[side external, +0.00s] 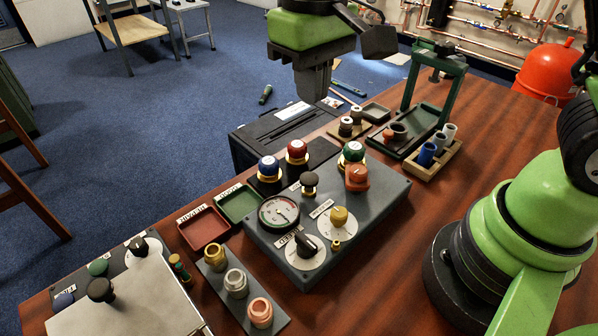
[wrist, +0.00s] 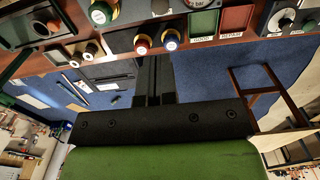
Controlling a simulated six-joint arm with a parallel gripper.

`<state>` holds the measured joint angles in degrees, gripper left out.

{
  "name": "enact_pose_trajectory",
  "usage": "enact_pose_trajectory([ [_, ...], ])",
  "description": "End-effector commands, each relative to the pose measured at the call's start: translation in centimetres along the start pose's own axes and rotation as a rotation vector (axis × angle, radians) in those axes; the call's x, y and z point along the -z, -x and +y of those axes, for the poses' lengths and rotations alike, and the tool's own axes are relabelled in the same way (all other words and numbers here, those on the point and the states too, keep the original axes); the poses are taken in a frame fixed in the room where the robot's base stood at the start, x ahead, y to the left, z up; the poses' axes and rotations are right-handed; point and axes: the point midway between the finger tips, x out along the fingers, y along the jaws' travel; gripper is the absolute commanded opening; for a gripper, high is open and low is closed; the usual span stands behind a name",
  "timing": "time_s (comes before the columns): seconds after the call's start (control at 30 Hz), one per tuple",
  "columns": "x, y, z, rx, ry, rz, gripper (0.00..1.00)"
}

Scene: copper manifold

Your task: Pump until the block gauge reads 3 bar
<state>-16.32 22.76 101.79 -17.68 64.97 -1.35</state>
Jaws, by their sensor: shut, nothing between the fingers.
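The grey block (side external: 375,205) sits on the wooden table. Its round gauge (side external: 279,213) has a green and red edge; the needle is too small to read surely. A black round knob (side external: 309,181) stands on the block behind the gauge; a black knob also shows at the top of the wrist view (wrist: 160,6). The block also bears a yellow knob (side external: 339,215), a black selector knob (side external: 306,244) and an orange-red knob (side external: 356,176). My gripper (side external: 313,94) is shut and empty, raised beyond the block's far side. Its fingers point up in the wrist view (wrist: 153,62).
Blue (side external: 268,166), red (side external: 297,150) and green (side external: 352,151) caps stand along the block's far side. Red (side external: 203,229) and green (side external: 239,203) trays lie left. A green press frame (side external: 437,75) rises behind. Bare tabletop lies right.

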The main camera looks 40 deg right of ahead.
Motion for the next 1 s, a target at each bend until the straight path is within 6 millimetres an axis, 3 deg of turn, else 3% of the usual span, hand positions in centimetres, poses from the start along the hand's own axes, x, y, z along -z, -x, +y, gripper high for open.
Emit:
enact_pose_trajectory([
  [0.17,0.0,-0.2,0.0,0.000,0.000,-0.001,0.00],
  [0.33,0.0,-1.7,0.0,-0.002,0.001,-0.005,0.00],
  [0.8,-0.1,-11.2,0.0,-0.002,0.000,-0.007,0.00],
  [1.0,-0.1,-13.5,0.0,-0.001,0.000,-0.003,0.00],
])
